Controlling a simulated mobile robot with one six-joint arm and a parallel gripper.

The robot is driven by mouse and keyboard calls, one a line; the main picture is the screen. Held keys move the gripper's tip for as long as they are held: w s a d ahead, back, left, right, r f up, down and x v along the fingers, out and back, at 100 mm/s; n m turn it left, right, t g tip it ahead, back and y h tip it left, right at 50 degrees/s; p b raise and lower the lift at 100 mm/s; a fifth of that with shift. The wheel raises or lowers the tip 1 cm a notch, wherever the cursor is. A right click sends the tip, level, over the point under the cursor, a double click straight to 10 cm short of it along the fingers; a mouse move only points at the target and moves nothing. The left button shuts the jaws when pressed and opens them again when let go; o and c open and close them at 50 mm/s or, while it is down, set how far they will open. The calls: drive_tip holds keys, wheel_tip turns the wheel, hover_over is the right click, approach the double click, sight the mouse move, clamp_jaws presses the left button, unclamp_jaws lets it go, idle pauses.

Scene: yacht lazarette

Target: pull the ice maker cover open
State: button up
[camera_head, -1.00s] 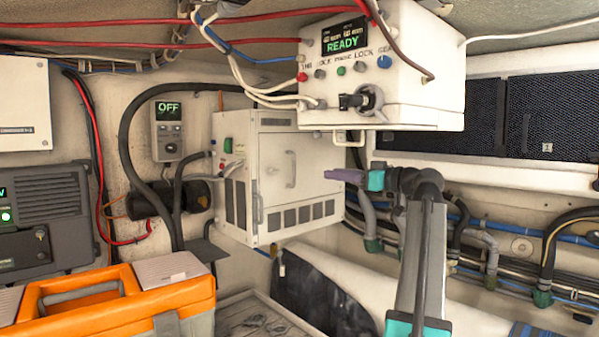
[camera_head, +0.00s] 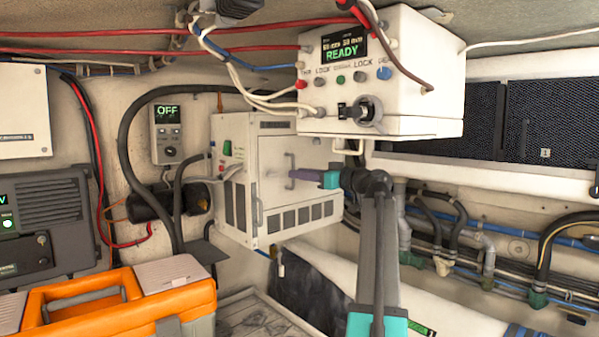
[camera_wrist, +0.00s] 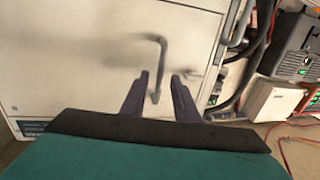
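A white cabinet, which looks like the ice maker (camera_head: 232,205), stands at the middle left in the head view. Its front panel, the cover (camera_head: 275,190), looks shut and carries an upright grey bar handle (camera_head: 289,166). Dark vent slots run along the panel's bottom. My gripper (camera_head: 307,175) reaches in from the right, with its purple fingers close to the handle. In the wrist view the two fingers of my gripper (camera_wrist: 160,92) are apart, and the lower end of the handle (camera_wrist: 161,58) shows between their tips. I cannot tell whether they touch it.
A white control box (camera_head: 380,80) reading READY hangs above my arm. An orange toolbox (camera_head: 110,305) stands at the lower left. A grey OFF unit (camera_head: 168,135) and black hoses are left of the cabinet. Pipes (camera_head: 440,235) run along the right wall.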

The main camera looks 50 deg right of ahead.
drive_tip(key=shift+w, duration=0.45)
clamp_jaws()
drive_tip(key=shift+s+a, duration=0.1)
